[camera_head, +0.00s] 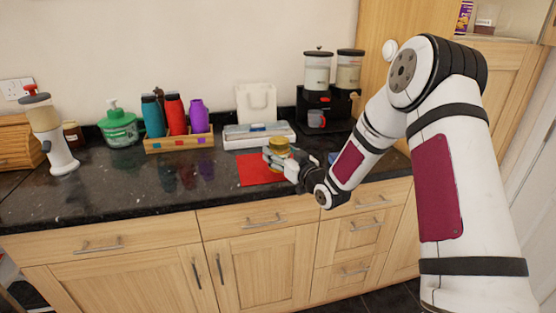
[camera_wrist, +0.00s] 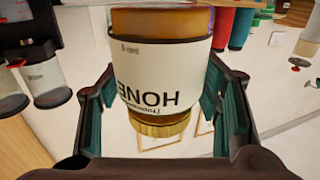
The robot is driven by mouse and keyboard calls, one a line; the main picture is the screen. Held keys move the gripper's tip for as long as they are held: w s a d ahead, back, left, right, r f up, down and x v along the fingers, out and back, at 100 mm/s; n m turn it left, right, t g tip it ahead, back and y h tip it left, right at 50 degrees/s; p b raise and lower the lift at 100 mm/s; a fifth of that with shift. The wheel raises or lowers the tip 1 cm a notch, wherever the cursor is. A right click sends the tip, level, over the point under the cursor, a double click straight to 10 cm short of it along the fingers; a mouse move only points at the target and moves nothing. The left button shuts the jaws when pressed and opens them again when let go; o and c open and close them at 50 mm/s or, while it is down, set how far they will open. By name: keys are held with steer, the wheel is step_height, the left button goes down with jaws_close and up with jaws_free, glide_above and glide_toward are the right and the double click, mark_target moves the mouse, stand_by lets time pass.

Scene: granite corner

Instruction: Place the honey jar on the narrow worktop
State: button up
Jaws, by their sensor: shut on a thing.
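The honey jar (camera_wrist: 160,68) has a white label with "HONE" showing upside down, amber contents and a gold lid. It fills the middle of the wrist view. My gripper (camera_wrist: 163,100) has its fingers on both sides of the jar and is shut on it. In the head view the jar's gold lid (camera_head: 279,144) shows at the end of my gripper (camera_head: 279,159).
A wooden rack (camera_head: 165,145) holds bottles to the left. The front left of the worktop is clear.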

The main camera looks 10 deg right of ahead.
steer(key=shift+w, duration=1.35)
steer(key=shift+f, duration=1.75)
steer(key=shift+f, duration=0.1)
steer(key=shift+f, duration=0.1)
steer(key=o, duration=1.8)
steer(key=shift+o, duration=0.2)
